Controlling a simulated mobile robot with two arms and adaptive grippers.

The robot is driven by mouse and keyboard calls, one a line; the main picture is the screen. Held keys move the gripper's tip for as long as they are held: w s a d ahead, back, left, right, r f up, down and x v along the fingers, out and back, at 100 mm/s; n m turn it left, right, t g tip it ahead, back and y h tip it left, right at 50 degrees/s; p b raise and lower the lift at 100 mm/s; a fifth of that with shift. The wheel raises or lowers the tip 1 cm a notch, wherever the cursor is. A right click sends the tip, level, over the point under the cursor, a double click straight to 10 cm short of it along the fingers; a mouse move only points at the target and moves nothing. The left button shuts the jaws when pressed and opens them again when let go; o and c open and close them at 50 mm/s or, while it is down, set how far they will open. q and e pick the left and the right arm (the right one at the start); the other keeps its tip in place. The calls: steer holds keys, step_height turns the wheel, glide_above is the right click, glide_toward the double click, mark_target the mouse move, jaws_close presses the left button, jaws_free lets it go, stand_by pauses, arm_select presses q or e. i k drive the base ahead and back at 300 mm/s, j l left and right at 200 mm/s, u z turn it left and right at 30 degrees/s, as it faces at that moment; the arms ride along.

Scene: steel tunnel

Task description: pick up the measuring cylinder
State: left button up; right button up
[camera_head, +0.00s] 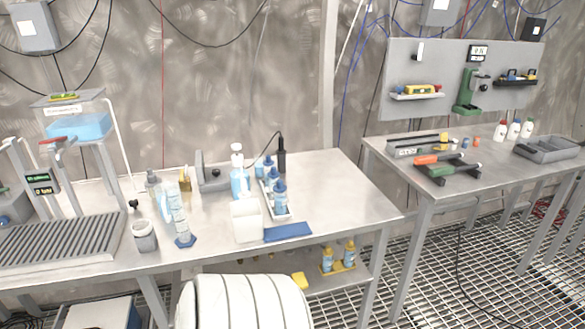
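The measuring cylinder (177,216) is tall, pale and translucent, with a blue foot. It stands on the left steel table (335,191), left of the middle, and looks slightly slanted in the camera_head view. A small grey-white pot (145,236) is just to its left. Neither of my grippers is in view.
A white box (246,221), a blue mat (288,232) and a white tray with blue-labelled bottles (280,195) are right of the cylinder. A ribbed drainboard (60,240) and a raised water tank (80,127) are at left. The left table's right end is clear.

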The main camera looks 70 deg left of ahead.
mark_target(185, 239)
steer(key=l+u, duration=0.1)
steer(key=u, duration=1.45)
